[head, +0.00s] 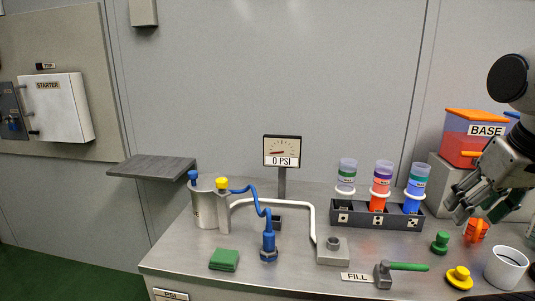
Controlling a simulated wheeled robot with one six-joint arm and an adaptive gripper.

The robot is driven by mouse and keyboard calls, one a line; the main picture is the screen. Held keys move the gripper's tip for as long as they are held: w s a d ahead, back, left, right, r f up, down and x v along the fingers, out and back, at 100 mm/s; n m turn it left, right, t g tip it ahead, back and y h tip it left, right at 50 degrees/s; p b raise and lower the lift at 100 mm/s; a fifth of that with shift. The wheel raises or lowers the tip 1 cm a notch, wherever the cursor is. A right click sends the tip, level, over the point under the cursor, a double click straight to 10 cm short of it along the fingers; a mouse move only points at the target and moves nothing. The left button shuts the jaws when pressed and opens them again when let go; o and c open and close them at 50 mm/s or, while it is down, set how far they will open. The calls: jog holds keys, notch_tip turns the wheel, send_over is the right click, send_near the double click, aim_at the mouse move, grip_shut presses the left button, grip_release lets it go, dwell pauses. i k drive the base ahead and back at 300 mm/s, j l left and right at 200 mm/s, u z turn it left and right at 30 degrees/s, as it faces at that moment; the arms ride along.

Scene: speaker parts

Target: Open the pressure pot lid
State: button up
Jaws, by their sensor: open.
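The pressure pot (205,208) is a silver cylinder at the left of the metal bench in the head view. A blue knob (192,175) sits at its top left and a yellow knob (222,184) at its top right. I cannot clearly tell the lid apart from the pot, or whether it is open. The gauge (282,151) behind it reads 0 PSI. My gripper (458,208) is at the far right, open and empty, far from the pot, above the bench near a green knob.
A blue hose (258,203) runs to a blue fitting (268,245). A grey shelf (150,171) adjoins the pot's left.

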aim_at(203, 183)
jog(key=j+u, duration=0.1)
jog(key=j, duration=0.45)
jog(key=i+j+u, duration=0.1)
jog(key=j, duration=0.4)
jog(key=i+j, duration=0.15)
jog(key=j, duration=0.15)
jog(key=i+j+u, duration=0.15)
jog(key=j, duration=0.15)
